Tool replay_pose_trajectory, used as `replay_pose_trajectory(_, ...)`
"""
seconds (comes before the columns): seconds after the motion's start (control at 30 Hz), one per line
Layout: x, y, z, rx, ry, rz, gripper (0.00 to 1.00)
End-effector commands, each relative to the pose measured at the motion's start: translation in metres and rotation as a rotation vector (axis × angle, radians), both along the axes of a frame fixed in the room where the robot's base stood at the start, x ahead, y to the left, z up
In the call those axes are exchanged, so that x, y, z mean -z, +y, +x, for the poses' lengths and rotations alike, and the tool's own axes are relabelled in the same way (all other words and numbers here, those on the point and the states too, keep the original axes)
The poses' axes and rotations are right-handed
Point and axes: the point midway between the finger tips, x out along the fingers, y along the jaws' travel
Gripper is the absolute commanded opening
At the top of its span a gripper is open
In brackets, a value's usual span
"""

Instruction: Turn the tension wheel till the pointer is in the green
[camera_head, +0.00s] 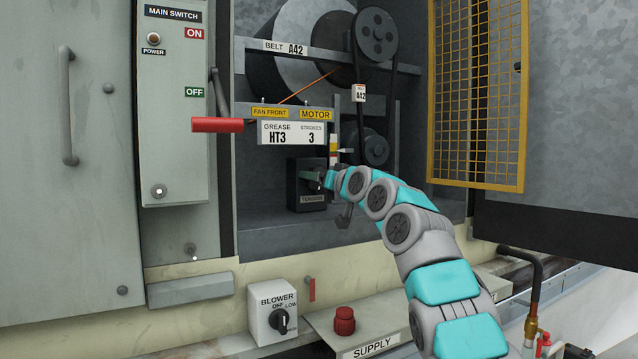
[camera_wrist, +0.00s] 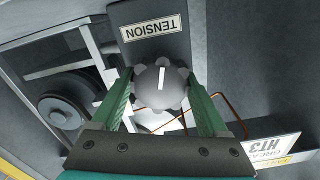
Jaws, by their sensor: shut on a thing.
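The tension wheel (camera_wrist: 160,86) is a grey lobed knob with a white line on its face, under a TENSION label (camera_wrist: 153,28) that appears upside down in the wrist view. My gripper (camera_wrist: 162,92) has one green finger on each side of the wheel and is shut on it. In the head view my gripper (camera_head: 328,181) reaches to the dark tension box (camera_head: 305,190) inside the cabinet and hides most of the wheel. A small upright gauge with red, yellow and green-looking bands (camera_head: 333,150) stands just above my gripper. Its pointer reading is too small to tell.
The belt (camera_head: 359,120) and pulleys (camera_head: 376,38) are above and behind my arm. A yellow mesh guard (camera_head: 478,95) stands open at the right. The red main switch handle (camera_head: 217,125) sticks out at the left. The blower knob (camera_head: 281,320) and a red button (camera_head: 344,320) are below.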

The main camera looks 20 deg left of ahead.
Motion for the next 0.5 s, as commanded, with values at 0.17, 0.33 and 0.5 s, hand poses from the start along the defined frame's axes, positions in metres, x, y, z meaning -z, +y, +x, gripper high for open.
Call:
replay_pose_trajectory(0.17, 0.0010, 0.0004, 0.0001, 0.000, 0.129, 0.109, 0.21)
replay_pose_trajectory(0.33, -0.0009, 0.0013, -0.0015, -0.002, 0.250, 0.213, 0.21)
replay_pose_trajectory(0.5, 0.0002, 0.0017, -0.0008, -0.002, 0.369, 0.310, 0.21)
